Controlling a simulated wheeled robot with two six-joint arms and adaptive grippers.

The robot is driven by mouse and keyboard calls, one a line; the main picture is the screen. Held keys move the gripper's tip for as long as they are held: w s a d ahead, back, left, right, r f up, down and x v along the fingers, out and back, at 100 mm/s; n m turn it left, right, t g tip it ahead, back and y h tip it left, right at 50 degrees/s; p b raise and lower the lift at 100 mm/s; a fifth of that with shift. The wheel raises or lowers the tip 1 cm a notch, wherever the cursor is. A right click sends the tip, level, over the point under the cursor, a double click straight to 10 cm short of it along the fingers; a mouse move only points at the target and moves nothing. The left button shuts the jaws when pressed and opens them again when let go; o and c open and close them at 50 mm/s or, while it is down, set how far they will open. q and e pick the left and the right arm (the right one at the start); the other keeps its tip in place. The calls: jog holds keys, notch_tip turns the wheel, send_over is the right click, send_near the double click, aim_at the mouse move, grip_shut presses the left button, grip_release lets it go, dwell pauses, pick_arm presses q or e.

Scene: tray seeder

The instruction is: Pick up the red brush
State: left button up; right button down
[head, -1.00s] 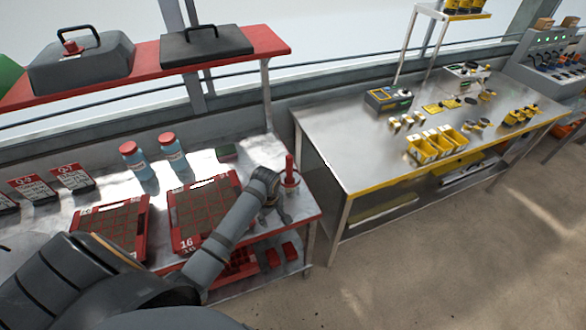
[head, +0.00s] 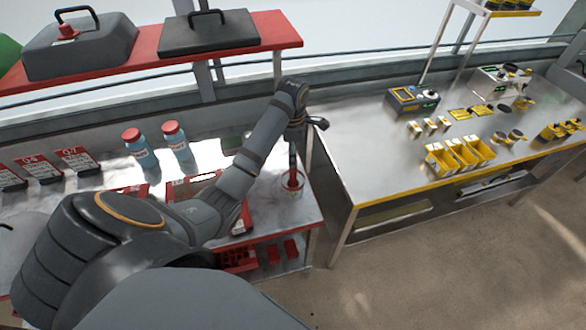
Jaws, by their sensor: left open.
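The red brush (head: 293,181) stands in a small clear cup (head: 291,191) near the right end of the left bench. Only its lower red part shows. Its upper part is hidden behind or merged with the dark gripper fingers. My left gripper (head: 306,134) is open above the cup, with one finger pointing right and another reaching down near the brush. I cannot tell whether a finger touches the brush. My right gripper is out of view.
Red seed trays (head: 190,182) lie partly behind my left arm. Two blue bottles with red caps (head: 176,141) stand behind. A red shelf (head: 284,38) overhangs the bench. A gap separates it from the yellow-edged steel table (head: 380,150) on the right.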

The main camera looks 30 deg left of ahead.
aim_at(293, 170)
pick_arm(q)
notch_tip(293, 170, down, 7)
jog(key=b, duration=0.4)
jog(key=shift+s+f, duration=0.1)
jog(key=shift+f, duration=0.45)
jog(key=shift+w+f, duration=0.2)
jog(key=shift+f, duration=0.1)
jog(key=shift+s, duration=0.1)
jog(key=c, duration=0.3)
grip_shut()
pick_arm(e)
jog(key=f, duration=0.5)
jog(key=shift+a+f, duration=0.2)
